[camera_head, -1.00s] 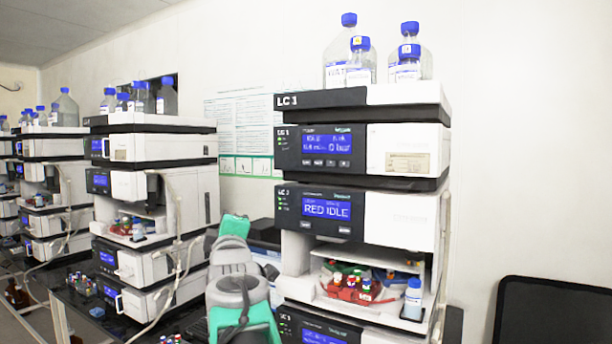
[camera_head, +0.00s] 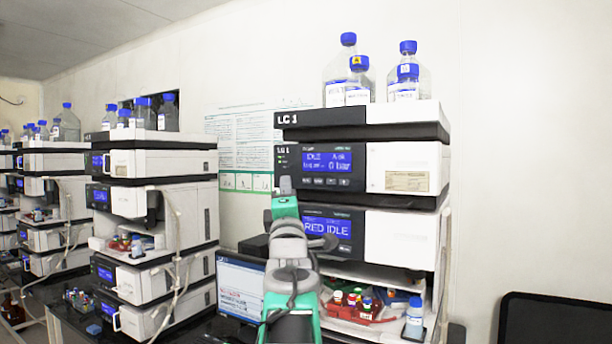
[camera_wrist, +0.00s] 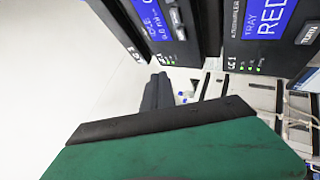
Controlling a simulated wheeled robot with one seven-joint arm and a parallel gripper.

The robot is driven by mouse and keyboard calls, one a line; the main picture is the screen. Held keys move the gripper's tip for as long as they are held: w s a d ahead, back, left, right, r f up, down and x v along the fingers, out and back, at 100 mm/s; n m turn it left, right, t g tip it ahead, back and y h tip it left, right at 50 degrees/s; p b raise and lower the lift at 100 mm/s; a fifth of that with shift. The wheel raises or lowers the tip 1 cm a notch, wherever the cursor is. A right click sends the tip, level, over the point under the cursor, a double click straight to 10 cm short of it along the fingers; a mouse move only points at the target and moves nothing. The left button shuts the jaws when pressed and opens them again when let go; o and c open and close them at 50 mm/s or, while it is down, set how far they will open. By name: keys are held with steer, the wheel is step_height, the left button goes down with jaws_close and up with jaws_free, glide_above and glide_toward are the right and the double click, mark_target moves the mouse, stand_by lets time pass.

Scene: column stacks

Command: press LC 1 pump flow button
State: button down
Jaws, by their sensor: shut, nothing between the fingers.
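The LC 1 stack stands right of centre in the head view. Its pump module (camera_head: 404,168) has a blue display (camera_head: 327,161) reading IDLE and 0 bar. A row of small dark buttons (camera_head: 325,181) sits below the display; their labels are too small to read. The pump display (camera_wrist: 153,18) also shows at the top of the wrist view, with buttons (camera_wrist: 176,22) beside it. My gripper (camera_head: 285,185) is just left of and slightly below the pump's button row. Its dark fingers (camera_wrist: 157,91) are together and empty in the wrist view. I cannot tell any contact.
Below the pump is the autosampler module (camera_head: 400,230) with display RED IDLE, partly covered by my arm. An open tray bay with vials (camera_head: 355,300) lies below that. Bottles (camera_head: 345,90) stand on top. A monitor (camera_head: 240,290) and other stacks (camera_head: 160,160) are left.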

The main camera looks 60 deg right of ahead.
mark_target(302, 185)
steer(key=shift+w+d+p, duration=0.15)
steer(key=shift+d+p, duration=0.35)
steer(key=shift+d, duration=1.05)
steer(key=shift+w+d+p, duration=0.15)
steer(key=shift+d+p, duration=0.3)
steer(key=shift+d, duration=1.05)
steer(key=shift+d+f+b, duration=0.1)
steer(key=shift+d+b, duration=0.2)
steer(key=shift+b, duration=0.1)
steer(key=shift+d, duration=0.1)
